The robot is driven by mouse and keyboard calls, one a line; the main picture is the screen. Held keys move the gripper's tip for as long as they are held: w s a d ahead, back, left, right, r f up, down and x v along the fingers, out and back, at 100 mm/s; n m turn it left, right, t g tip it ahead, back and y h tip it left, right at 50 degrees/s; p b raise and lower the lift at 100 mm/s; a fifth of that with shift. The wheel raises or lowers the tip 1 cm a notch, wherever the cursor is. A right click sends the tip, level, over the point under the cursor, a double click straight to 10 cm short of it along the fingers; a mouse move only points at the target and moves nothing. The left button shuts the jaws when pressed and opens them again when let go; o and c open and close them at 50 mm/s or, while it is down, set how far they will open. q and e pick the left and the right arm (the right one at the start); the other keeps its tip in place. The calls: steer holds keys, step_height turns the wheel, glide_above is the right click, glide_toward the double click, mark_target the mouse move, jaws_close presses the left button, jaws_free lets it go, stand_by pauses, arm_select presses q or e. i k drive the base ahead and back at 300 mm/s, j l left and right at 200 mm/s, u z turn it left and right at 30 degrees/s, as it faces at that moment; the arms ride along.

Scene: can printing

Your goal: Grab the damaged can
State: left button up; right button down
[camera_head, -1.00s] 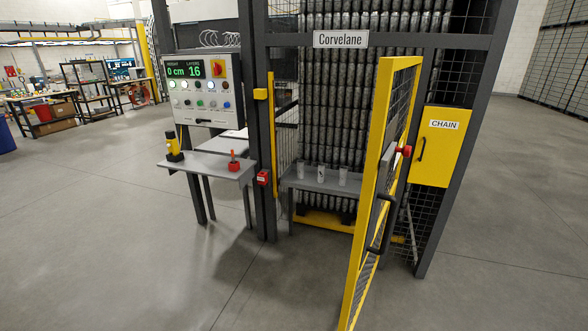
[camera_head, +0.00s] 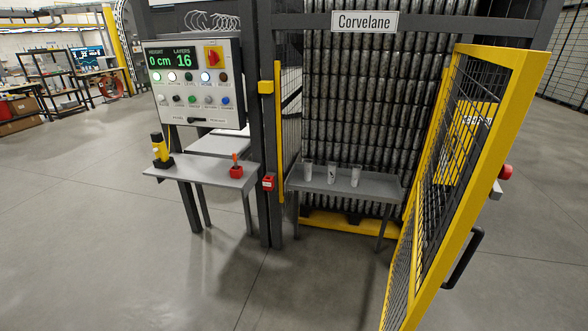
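The middle one seems to have a dark mark. Behind them a tall stack of dark metal cans (camera_head: 352,90) rises on a yellow base (camera_head: 330,222). Neither of my grippers is in view.
The yellow mesh gate (camera_head: 507,85) stands open at the right, with a black handle (camera_head: 465,258). A control panel (camera_head: 197,85) is at left, above a grey side table (camera_head: 205,176) with a yellow-black device (camera_head: 160,150) and a red device (camera_head: 236,170). Floor in front is clear.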

mark_target(307, 163)
steer(key=i+j+u, duration=0.1)
steer(key=i+j, duration=0.3)
steer(key=i+j+u, duration=0.15)
steer(key=i+j, duration=0.15)
steer(key=i, duration=0.15)
steer(key=i+l+u, duration=0.1)
steer(key=i, duration=0.3)
steer(key=i+l+u, duration=0.1)
steer(key=i, duration=0.35)
steer(key=i+l, duration=0.3)
steer(key=l, duration=0.15)
steer(key=i+l+u, duration=0.15)
steer(key=l, duration=0.3)
steer(key=i+l, duration=0.15)
steer(key=l, duration=0.15)
steer(key=i+l, duration=0.15)
steer(key=l, duration=0.2)
steer(key=i+l, duration=0.15)
steer(key=l, duration=0.15)
steer(key=u, duration=0.05)
